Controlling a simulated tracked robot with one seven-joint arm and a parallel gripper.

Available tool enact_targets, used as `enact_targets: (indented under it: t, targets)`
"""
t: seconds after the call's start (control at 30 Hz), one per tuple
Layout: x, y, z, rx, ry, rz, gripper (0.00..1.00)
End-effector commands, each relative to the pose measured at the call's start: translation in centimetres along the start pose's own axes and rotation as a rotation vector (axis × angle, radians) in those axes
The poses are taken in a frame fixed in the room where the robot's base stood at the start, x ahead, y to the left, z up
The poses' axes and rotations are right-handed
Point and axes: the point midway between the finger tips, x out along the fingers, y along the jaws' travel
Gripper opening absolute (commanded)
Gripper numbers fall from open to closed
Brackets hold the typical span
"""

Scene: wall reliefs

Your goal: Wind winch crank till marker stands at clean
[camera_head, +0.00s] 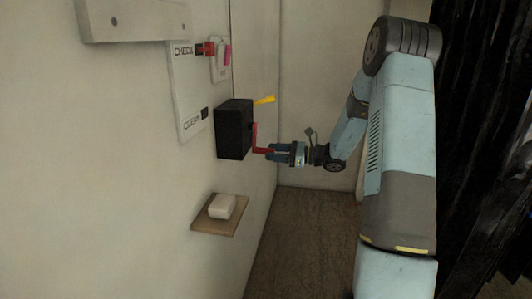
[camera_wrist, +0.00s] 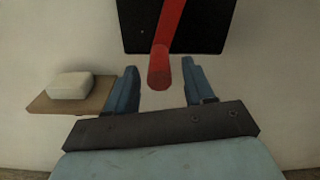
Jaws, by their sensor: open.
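The winch is a black box (camera_head: 234,129) on the wall, with a red crank (camera_head: 257,140) on its face. In the wrist view the crank's red arm (camera_wrist: 170,30) comes down to a round knob (camera_wrist: 160,76). My gripper (camera_head: 272,152) is at the crank's handle; in the wrist view its blue fingers (camera_wrist: 157,88) are open, one on each side of the knob, with gaps. A white board (camera_head: 187,95) above the winch reads CHECK near its top and CLEAN lower down. A red marker (camera_head: 206,49) stands beside CHECK. A black square (camera_head: 205,113) is beside CLEAN.
A small wooden shelf (camera_head: 204,226) with a white block (camera_head: 222,206) is on the wall below the winch; it also shows left of my fingers in the wrist view. A yellow pointer (camera_head: 264,100) sticks out by the winch. A white plate with a pink part (camera_head: 227,54) is at upper right.

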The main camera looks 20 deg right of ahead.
Motion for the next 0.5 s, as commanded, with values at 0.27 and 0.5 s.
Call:
enact_targets:
  t: [0.27,0.5]
  targets:
    - [2.9,0.0,0.0,0.000,0.000,0.000,0.53]
    - [3.4,0.0,0.0,0.000,0.000,0.000,0.53]
